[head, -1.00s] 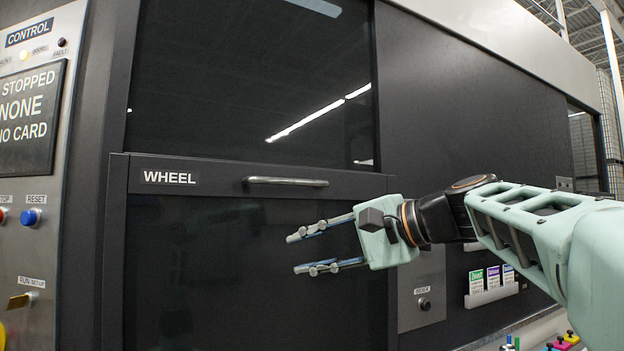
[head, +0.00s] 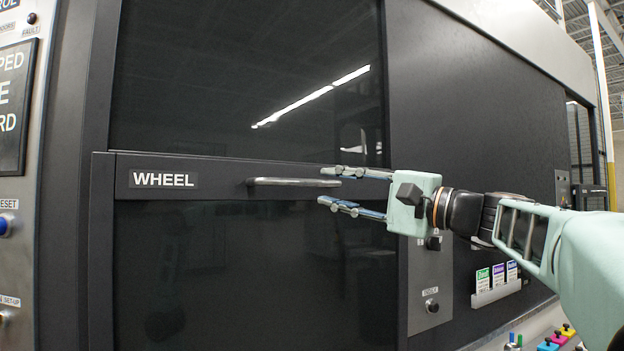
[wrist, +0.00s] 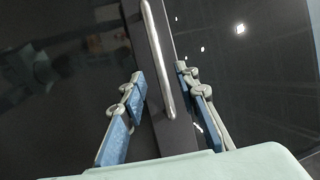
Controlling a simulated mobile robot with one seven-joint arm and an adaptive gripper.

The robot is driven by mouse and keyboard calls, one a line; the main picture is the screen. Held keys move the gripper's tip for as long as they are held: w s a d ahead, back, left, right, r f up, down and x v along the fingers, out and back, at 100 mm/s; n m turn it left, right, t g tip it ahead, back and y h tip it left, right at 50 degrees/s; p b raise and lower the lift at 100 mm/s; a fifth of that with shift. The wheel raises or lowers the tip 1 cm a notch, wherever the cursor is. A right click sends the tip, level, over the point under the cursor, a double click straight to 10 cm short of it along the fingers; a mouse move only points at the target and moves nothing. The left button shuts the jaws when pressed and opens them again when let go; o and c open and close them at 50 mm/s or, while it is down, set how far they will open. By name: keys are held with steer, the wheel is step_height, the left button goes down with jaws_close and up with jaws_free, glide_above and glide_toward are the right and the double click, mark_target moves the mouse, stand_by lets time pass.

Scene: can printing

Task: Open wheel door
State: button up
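The wheel door (head: 250,270) is a dark panel with a black top rail carrying a white "WHEEL" label (head: 163,180). It is shut. Its metal bar handle (head: 292,182) runs level along the rail. My gripper (head: 333,188) is open and empty at the handle's right end, one finger about level with the bar and one below it in the head view. In the wrist view, the handle (wrist: 158,55) runs up and down in the picture, and its near end lies between the open fingers (wrist: 160,82). I cannot tell whether a finger touches it.
A dark glass window (head: 240,80) is above the door. A grey control panel (head: 20,200) stands at the left. A small panel with a knob (head: 431,307) and a card holder (head: 495,295) are to the right, below my arm.

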mark_target(311, 183)
steer(key=p+x, duration=0.1)
steer(key=x, duration=0.5)
steer(key=shift+w+a, duration=0.15)
jaws_close()
